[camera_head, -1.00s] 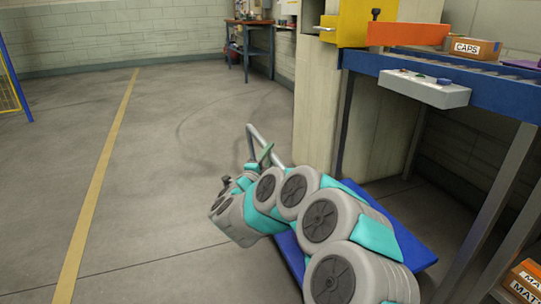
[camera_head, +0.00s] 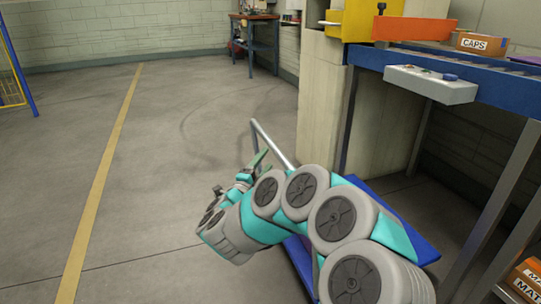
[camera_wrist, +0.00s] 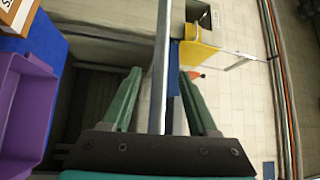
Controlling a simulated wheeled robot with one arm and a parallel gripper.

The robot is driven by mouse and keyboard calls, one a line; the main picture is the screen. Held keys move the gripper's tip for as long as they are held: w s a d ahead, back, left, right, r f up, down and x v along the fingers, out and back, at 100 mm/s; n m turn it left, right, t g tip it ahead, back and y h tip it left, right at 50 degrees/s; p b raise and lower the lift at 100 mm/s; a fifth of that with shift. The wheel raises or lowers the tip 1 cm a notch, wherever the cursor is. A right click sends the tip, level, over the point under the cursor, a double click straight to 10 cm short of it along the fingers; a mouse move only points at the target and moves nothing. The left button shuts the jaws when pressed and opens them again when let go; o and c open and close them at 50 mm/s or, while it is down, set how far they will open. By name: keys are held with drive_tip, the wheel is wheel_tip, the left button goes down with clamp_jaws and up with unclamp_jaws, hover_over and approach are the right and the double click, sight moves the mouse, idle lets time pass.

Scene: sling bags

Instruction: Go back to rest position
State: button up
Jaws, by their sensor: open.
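My gripper (camera_head: 261,160) is at the end of my folded grey and teal arm, low in the head view, beside the silver handle of a blue cart (camera_head: 410,232). In the wrist view my gripper (camera_wrist: 159,72) shows two green fingers spread apart, with nothing clamped between them. A grey metal bar (camera_wrist: 161,60) runs through the gap between the fingers in the picture. I cannot tell how far it is from them. No sling bag shows in either view.
A blue-framed bench (camera_head: 446,68) with a grey control box (camera_head: 430,84) and a CAPS box (camera_head: 482,43) stands at the right. Labelled orange boxes (camera_head: 525,280) are at the lower right. A purple bin (camera_wrist: 22,115) shows in the wrist view. The floor (camera_head: 60,150) at the left is clear.

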drive_tip(key=shift+s+a, duration=0.15)
drive_tip(key=shift+s, duration=0.3)
drive_tip(key=w+a+r+n+y+p, duration=0.1)
drive_tip(key=a+r+n+y, duration=0.4)
drive_tip(key=y, duration=0.2)
drive_tip(key=s+a+r+n+g+y+p, duration=0.2)
drive_tip(key=s+a+n+g+y, duration=0.2)
drive_tip(key=s+n+g+y, duration=0.5)
drive_tip(key=s+d+f+n+g+h, duration=0.2)
drive_tip(key=s+d, duration=0.6)
drive_tip(key=s, duration=0.5)
drive_tip(key=s+d+f+n+g+h+p, duration=0.1)
drive_tip(key=s+d+f+n+g+h, duration=0.1)
drive_tip(key=s+d, duration=0.7)
drive_tip(key=s+d+f+n+g+h+p, duration=0.1)
drive_tip(key=s+d+f+n+g+h, duration=0.2)
drive_tip(key=s+d, duration=0.6)
drive_tip(key=s+f+g+h, duration=0.1)
drive_tip(key=s+f+g, duration=0.1)
drive_tip(key=s, duration=0.8)
drive_tip(key=shift+s+g, duration=0.2)
drive_tip(key=shift+g, duration=0.7)
